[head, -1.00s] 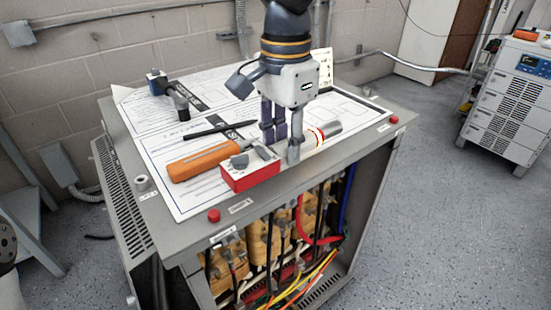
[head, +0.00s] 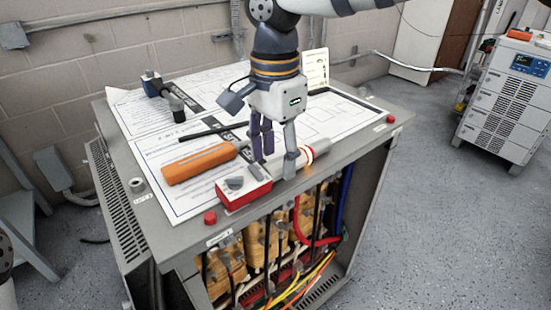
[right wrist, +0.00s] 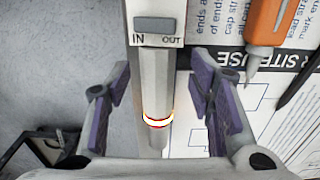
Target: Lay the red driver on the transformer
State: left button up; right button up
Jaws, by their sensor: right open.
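The red driver (head: 247,196) has a red and grey body and a grey barrel with a glowing band. It appears to lie along the front edge of the transformer (head: 374,140)'s top. In the right wrist view the driver (right wrist: 158,85) shows a grey switch and the letters IN and OUT. My right gripper (head: 278,168) is open and low over the driver. Its fingers straddle the barrel, with a gap on each side in the right wrist view. The fingers hide part of the driver in the head view. My left gripper is out of view.
A dark pen (head: 213,131) and a black and grey tool (head: 163,92) lie farther back. Coloured wires (head: 300,280) show in the open front.

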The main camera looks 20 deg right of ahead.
aim_at(275, 161)
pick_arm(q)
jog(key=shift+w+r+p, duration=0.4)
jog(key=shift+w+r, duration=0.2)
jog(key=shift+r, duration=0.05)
pick_arm(e)
notch_tip(275, 161, up, 10)
jog(key=shift+r, duration=0.25)
